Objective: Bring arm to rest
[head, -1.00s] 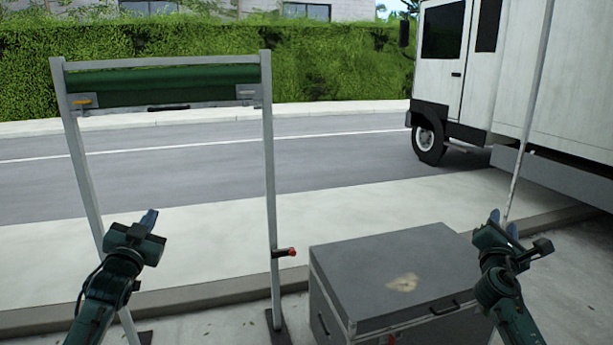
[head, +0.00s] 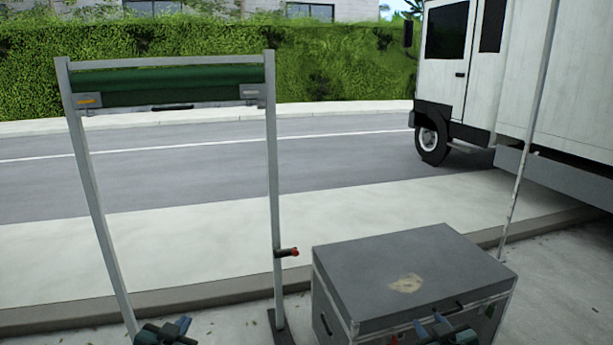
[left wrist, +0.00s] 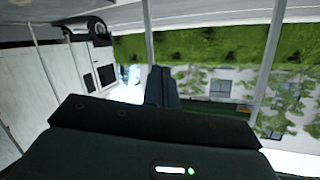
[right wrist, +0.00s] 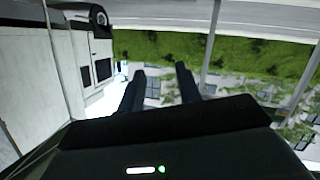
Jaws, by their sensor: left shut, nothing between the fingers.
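My left gripper (head: 181,326) is low at the bottom edge of the head view, near the foot of the metal frame's left post. In the left wrist view its fingers (left wrist: 162,88) are together and empty. My right gripper (head: 432,326) is at the bottom edge too, in front of the grey case in the picture. In the right wrist view its two fingers (right wrist: 160,88) stand apart with nothing between them. Most of both arms is out of the head view.
A metal frame (head: 273,180) with a green roll (head: 168,84) stands at left. A grey case (head: 400,270) sits on the ground at lower right. A thin pole (head: 524,140) rises behind it. A white truck (head: 570,90) is parked at right.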

